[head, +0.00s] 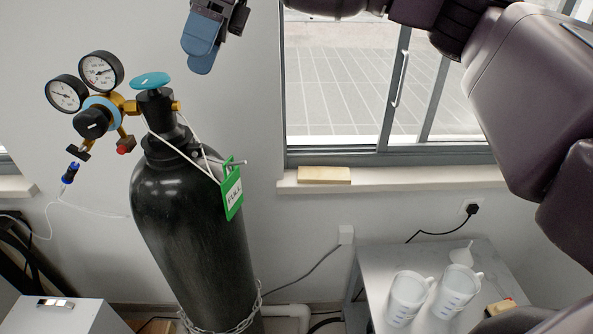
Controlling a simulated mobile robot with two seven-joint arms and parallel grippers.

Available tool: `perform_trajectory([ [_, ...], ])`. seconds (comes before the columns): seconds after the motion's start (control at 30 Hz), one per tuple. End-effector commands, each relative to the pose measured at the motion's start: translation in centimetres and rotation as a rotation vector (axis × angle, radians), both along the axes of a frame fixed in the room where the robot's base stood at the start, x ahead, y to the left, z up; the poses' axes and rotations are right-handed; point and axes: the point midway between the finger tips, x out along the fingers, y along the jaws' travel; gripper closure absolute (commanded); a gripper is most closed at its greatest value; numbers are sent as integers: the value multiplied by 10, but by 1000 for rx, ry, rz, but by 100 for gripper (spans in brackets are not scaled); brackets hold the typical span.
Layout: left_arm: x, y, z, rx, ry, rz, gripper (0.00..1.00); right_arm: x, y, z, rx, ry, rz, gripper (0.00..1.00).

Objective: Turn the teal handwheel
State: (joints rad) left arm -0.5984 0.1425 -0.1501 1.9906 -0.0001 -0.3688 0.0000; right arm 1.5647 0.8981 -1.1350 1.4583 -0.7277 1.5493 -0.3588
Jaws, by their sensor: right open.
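The teal handwheel (151,80) is a small flat disc on top of the valve of a tall black gas cylinder (190,215), left of centre. My right gripper (200,55) is at the top of the view, above and to the right of the handwheel, and apart from it. Its blue fingers point down, and nothing shows between them. Its wrist is cut off by the top edge. My left gripper is out of view.
A brass regulator with two gauges (101,71) juts left from the valve. A green tag (232,193) hangs on the cylinder by string. A chain (230,326) wraps its lower part. Two white beakers (408,297) stand on a table (383,268) at right, below the window.

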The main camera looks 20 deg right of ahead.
Motion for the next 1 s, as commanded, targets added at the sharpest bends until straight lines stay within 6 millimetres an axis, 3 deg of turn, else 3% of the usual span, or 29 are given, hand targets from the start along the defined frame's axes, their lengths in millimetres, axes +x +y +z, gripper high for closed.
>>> perform_trajectory([
  [1.0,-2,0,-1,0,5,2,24,15,-26,-101,426,328,-414,14],
])
